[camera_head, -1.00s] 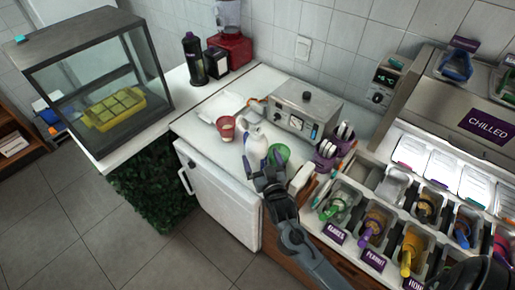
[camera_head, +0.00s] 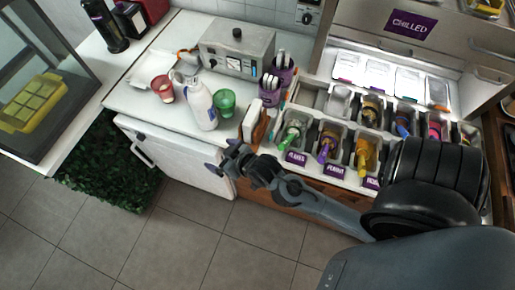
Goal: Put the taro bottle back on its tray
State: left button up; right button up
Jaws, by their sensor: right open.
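A white bottle (camera_head: 201,108) stands on the white counter, left of a green cup; I cannot read a label confirming that it is the taro one. My left gripper is not in view.
A red-and-white cup (camera_head: 162,89) and the green cup (camera_head: 224,102) flank the bottle. A grey box (camera_head: 237,46) stands behind. Purple holders (camera_head: 270,90) and topping bins with squeeze bottles (camera_head: 328,146) are at right. A dark bottle (camera_head: 103,25) stands at back left.

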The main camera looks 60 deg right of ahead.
jog(key=s+a+f+n+g+y, duration=0.1)
jog(key=s+a+g, duration=0.1)
jog(key=s, duration=0.5)
jog(key=shift+a+f+n+g, duration=0.35)
jog(key=shift+f+n+g, duration=0.05)
jog(key=shift+g, duration=0.5)
jog(key=s+g, duration=0.1)
jog(key=s, duration=0.1)
jog(key=s+n+g, duration=0.1)
jog(key=s, duration=0.2)
jog(key=s+a+g, duration=0.1)
jog(key=s, duration=0.2)
jog(key=shift+s+f+g, duration=0.1)
jog(key=shift+f+g, duration=0.05)
jog(key=shift+g, duration=0.25)
jog(key=shift+c, duration=0.3)
